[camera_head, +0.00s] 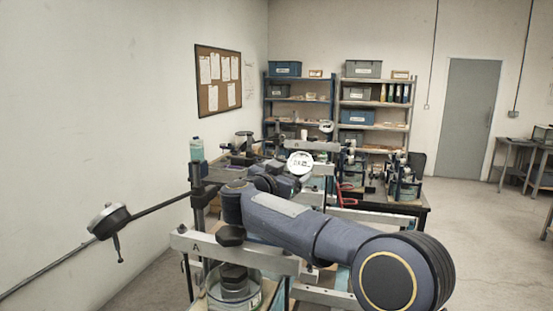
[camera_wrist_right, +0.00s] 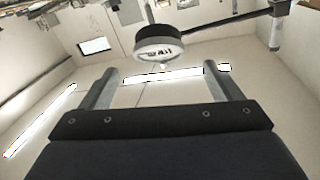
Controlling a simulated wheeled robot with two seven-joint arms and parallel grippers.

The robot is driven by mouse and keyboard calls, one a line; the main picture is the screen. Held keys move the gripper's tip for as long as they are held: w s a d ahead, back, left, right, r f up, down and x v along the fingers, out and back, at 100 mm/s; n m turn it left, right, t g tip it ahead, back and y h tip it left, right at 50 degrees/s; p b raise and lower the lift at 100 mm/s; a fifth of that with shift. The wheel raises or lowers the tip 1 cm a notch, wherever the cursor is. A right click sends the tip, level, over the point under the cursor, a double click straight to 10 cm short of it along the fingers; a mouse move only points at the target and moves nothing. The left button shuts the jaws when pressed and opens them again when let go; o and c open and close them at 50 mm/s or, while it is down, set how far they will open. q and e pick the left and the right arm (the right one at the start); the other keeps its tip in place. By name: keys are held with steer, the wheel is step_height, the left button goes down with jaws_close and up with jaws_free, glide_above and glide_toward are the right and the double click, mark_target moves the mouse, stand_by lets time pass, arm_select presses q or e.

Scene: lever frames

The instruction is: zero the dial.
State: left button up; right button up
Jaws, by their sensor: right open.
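A round white-faced dial (camera_head: 300,162) stands in the middle of the head view, near the end of my right arm. Its reading is too small to tell. A dial gauge with a black body and pale face (camera_wrist_right: 160,46) shows in the right wrist view, above and beyond the fingertips, on a dark rod. I cannot tell for certain that it is the same dial. My right gripper (camera_wrist_right: 158,70) is open and empty, its two grey fingers apart. Its fingertips are hard to make out in the head view. My left gripper is not in view.
A black dial gauge (camera_head: 109,220) hangs on a rod at the left, its face turned away. A grey beam marked A (camera_head: 232,250) crosses the front above a glass jar (camera_head: 236,292). Bench clutter surrounds the arm. Shelves (camera_head: 374,115) stand behind; open floor lies right.

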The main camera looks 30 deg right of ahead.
mark_target(300, 162)
steer(key=p+x, duration=0.1)
steer(key=x, duration=0.3)
steer(key=p+x, duration=0.1)
steer(key=x, duration=0.3)
steer(key=shift+s+r+p, duration=0.1)
steer(key=shift+r+p, duration=0.1)
steer(key=shift+p, duration=0.1)
steer(key=shift+c, duration=0.4)
